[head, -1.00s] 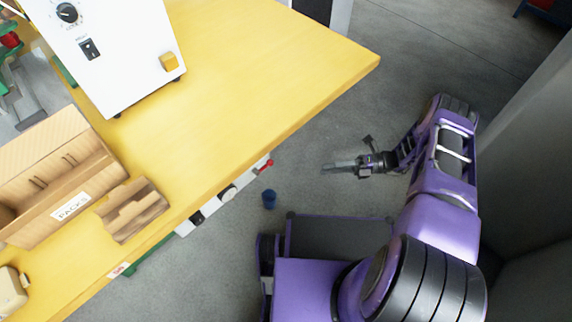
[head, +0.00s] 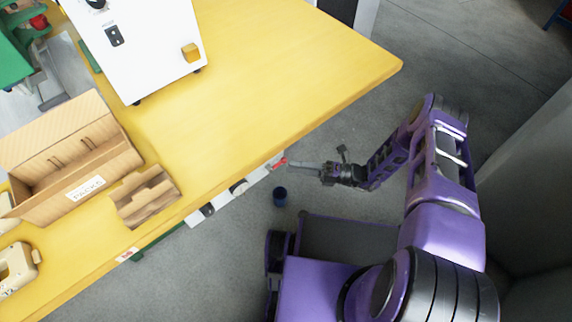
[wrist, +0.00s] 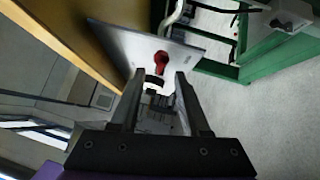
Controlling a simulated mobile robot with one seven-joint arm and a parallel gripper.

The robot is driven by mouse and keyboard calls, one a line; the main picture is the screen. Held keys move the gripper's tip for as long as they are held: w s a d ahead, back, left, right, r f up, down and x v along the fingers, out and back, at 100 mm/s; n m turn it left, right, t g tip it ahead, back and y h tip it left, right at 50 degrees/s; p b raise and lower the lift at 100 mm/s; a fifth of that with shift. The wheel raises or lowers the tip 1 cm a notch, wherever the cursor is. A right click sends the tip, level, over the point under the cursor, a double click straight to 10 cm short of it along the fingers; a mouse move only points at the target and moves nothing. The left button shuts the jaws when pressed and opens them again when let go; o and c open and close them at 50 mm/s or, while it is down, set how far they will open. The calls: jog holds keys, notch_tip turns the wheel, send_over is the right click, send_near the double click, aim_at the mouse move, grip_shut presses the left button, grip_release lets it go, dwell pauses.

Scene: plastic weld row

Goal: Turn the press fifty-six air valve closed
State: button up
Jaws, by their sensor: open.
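The red valve handle (head: 277,164) sticks out from the white panel under the front edge of the yellow table. It also shows in the wrist view (wrist: 160,60) against a grey plate, just beyond the fingertips and roughly centred between them. My gripper (head: 298,164) is open and empty, with its fingers pointing left at the handle. In the wrist view my gripper (wrist: 157,76) has its two fingers apart, one on each side of the line to the handle. I cannot tell whether a fingertip touches it. No label on the valve is readable.
The yellow table (head: 300,80) overhangs close to my gripper. On it stand a white machine (head: 145,45) and a cardboard box (head: 60,150) marked "PACKS". Green framework (wrist: 255,65) is at right in the wrist view.

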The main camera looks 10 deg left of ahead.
aim_at(277, 164)
jog(key=shift+s+a+r, duration=0.1)
jog(key=shift+a+r, duration=0.05)
jog(key=shift+a, duration=0.65)
jog(key=shift+s+a+r, duration=0.1)
jog(key=shift+a, duration=0.7)
grip_shut()
jog(key=shift+w, duration=0.1)
